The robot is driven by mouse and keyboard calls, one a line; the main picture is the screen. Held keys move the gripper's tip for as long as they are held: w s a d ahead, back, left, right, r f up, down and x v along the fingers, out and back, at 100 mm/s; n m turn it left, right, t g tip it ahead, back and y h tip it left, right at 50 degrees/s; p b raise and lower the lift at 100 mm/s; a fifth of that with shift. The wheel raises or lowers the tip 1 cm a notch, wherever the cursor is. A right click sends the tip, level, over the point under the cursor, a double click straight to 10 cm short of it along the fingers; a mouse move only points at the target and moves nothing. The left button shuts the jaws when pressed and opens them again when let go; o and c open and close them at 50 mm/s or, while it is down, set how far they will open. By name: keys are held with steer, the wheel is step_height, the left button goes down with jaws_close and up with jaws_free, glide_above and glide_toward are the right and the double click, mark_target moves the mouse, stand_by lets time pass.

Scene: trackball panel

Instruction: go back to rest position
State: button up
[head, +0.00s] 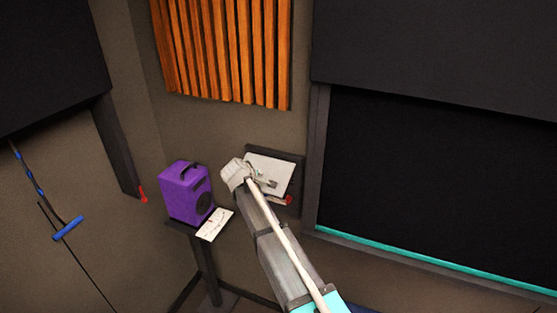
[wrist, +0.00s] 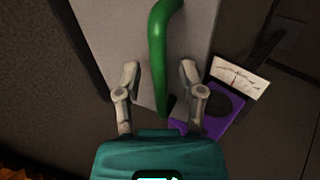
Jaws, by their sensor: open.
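My gripper (wrist: 159,68) is open in the wrist view, with one finger on each side of a curved green bar (wrist: 157,40). I cannot tell whether the fingers touch the bar. Behind them is a pale panel (wrist: 105,30), which also shows in the head view as a light plate (head: 272,163) on a dark wall mount. In the head view my arm reaches up to this plate, and my gripper (head: 270,183) is small and partly hidden in front of it. No trackball can be made out.
A purple speaker box (head: 180,193) stands on a dark stand left of the panel, with a white dial meter (head: 214,225) in front. A dark window with a teal sill (head: 430,262) is at right. Orange slats (head: 222,50) hang above. A blue-handled cord (head: 68,228) hangs at left.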

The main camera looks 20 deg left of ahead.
steer(key=shift+s+d+r, duration=0.1)
steer(key=shift+s+d, duration=0.25)
steer(key=shift+d, duration=0.3)
steer(key=shift+s+d+r, duration=0.1)
steer(key=shift+s+d, duration=0.2)
steer(key=shift+d, duration=0.35)
steer(key=shift+s+d+r+m+p, duration=0.15)
steer(key=shift+s+d+m+p, duration=0.2)
steer(key=shift+s+d, duration=0.65)
steer(key=s+d+f+m+g+h+b, duration=0.1)
steer(key=d+f+m+g+b, duration=0.3)
steer(key=d, duration=0.6)
steer(key=d+f+m+t+b, duration=0.1)
steer(key=d+f+m+b, duration=0.15)
steer(key=d+f, duration=0.55)
steer(key=s+d+f+m+g+h+b, duration=0.1)
steer(key=d+f+m+g+b, duration=0.2)
steer(key=d, duration=0.9)
steer(key=s+d+f+m+g+b, duration=0.1)
steer(key=s+d+f+m+b, duration=0.1)
steer(key=s+d, duration=0.3)
steer(key=s+d+f+m+g+y+b, duration=0.1)
steer(key=s+d+f+m+b, duration=0.2)
steer(key=d, duration=0.5)
steer(key=s+d+f+m+g+y+b, duration=0.1)
steer(key=s+d+f+m+b, duration=0.1)
steer(key=s+d+f+b, duration=0.3)
steer(key=shift+s+d+f+b, duration=0.35)
steer(key=shift+s+d+f, duration=0.35)
steer(key=shift+d, duration=0.55)
